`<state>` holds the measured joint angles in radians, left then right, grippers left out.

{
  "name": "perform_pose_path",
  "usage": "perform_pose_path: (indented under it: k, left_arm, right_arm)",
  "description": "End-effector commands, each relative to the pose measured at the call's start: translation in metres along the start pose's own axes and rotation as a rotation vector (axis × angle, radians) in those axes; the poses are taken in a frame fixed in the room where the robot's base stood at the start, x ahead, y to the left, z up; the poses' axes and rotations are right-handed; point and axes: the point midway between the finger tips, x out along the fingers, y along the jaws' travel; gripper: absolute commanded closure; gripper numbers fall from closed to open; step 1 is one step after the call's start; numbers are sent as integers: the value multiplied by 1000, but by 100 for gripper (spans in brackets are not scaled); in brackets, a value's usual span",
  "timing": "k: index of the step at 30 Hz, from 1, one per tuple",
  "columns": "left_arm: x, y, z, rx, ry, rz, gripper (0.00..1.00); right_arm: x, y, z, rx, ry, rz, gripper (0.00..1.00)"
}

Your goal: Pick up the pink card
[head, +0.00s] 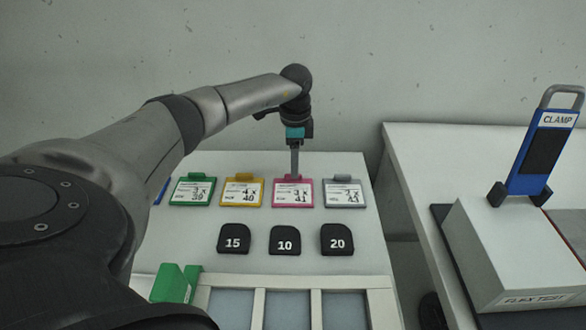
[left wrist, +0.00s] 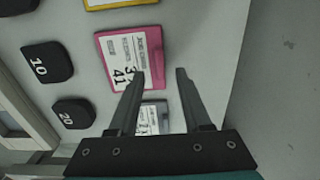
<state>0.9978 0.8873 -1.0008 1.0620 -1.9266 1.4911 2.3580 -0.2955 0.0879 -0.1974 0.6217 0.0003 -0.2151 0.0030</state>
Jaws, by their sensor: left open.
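The pink card (head: 292,194) lies on the white table in a row of coloured cards, between the yellow and the grey one. It has a white printed label and a small tab at its far edge. My left gripper (head: 294,172) points down at the tab end of the pink card. In the left wrist view the gripper (left wrist: 159,75) is open, with its two fingers apart and nothing between them. The pink card (left wrist: 157,85) shows beyond the fingers there, partly hidden by one finger. I cannot tell whether the fingers touch it. My right gripper is not in view.
A green card (head: 192,191), a yellow card (head: 241,192) and a grey card (head: 344,194) flank it. Black blocks marked 15 (head: 233,240), 10 (head: 285,241) and 20 (head: 336,240) stand in front, before a divided tray (head: 259,309). A blue clamp (head: 541,155) stands at right.

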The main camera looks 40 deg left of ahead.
Motion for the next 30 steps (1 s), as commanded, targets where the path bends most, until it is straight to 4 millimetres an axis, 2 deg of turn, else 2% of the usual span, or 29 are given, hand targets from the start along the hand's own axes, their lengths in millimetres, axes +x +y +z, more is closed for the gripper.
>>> perform_pose_path:
  k: [1,5,12,25,30]
  left_arm:
    - [12,0,0,0,-2,2,51]
    - [30,0,-1,0,-1,1,51]
    - [32,0,-1,0,0,-1,51]
    - [31,0,-1,0,0,0,98]
    - [31,0,-1,0,0,-1,100]
  right_arm:
    - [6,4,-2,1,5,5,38]
    - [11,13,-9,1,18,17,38]
    - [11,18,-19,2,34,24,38]
    - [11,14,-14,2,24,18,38]
    - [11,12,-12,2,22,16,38]
